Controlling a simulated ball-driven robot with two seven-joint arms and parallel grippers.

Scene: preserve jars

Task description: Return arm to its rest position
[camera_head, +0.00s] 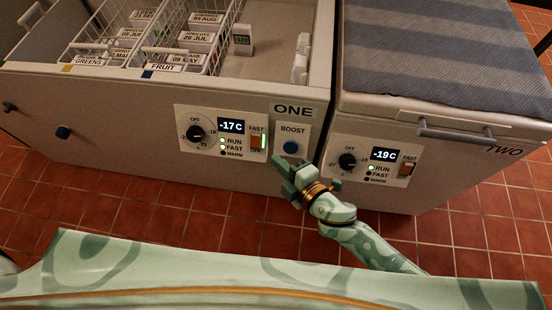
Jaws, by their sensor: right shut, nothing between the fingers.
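My right gripper (284,169) is shut and empty. It is in front of chest freezer ONE's front wall, a little below the blue BOOST button (291,147). I cannot tell whether it touches the wall. My right arm (370,245) reaches up to it from the lower right. My left gripper is not in view. Freezer ONE (110,125) is open, and its panel display (231,126) reads -17C.
Freezer TWO (430,185) stands to the right, its lid closed under a striped grey cloth (440,55); its display (384,154) reads -19C. Wire baskets (205,45) with labelled packs sit inside freezer ONE. Red floor tiles (130,210) are clear in front.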

